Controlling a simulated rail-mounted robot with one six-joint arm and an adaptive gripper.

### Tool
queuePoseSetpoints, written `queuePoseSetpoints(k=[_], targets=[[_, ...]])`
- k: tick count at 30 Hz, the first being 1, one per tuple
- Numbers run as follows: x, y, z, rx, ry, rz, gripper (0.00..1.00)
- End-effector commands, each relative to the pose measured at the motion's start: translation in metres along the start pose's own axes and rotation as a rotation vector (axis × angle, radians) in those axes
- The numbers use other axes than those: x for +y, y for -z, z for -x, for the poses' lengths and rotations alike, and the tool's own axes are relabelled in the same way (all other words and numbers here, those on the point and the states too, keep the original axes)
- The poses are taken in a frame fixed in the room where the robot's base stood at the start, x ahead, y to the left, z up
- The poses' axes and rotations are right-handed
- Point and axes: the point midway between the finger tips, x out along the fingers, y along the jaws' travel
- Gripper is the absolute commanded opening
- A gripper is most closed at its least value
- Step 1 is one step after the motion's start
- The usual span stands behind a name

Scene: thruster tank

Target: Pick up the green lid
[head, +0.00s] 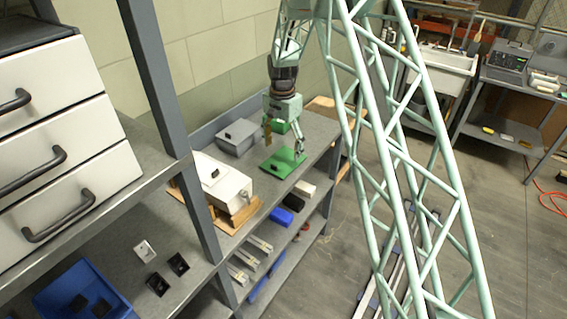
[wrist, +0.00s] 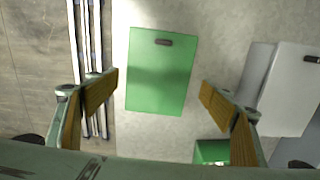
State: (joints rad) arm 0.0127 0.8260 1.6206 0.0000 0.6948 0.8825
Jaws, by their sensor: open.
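The green lid (head: 283,161) lies flat on the grey shelf top, with a small dark handle on it. In the wrist view the lid (wrist: 160,72) is seen whole from above, its handle near the far edge. My gripper (head: 284,143) is over the lid in the head view, open and empty. In the wrist view my gripper (wrist: 160,88) has its orange-padded fingers spread to the left and right of the lid, apart from it. The height gap is hard to judge.
A green box (wrist: 210,151) stands close to the lid, partly hidden by a finger. A grey lidded box (head: 237,137) and a white box (head: 215,185) on a wooden base stand nearby. Blue and black items (head: 282,216) lie on the lower shelf.

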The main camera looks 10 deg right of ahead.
Motion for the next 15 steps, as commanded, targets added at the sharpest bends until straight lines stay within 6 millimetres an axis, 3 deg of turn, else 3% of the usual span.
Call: queuePoseSetpoints(k=[9, 15], targets=[[0.0, 0.0, -0.001, 0.0, 0.0, 0.0, 0.75], [0.002, 0.001, -0.013, -0.001, -0.002, 0.0, 0.75]])
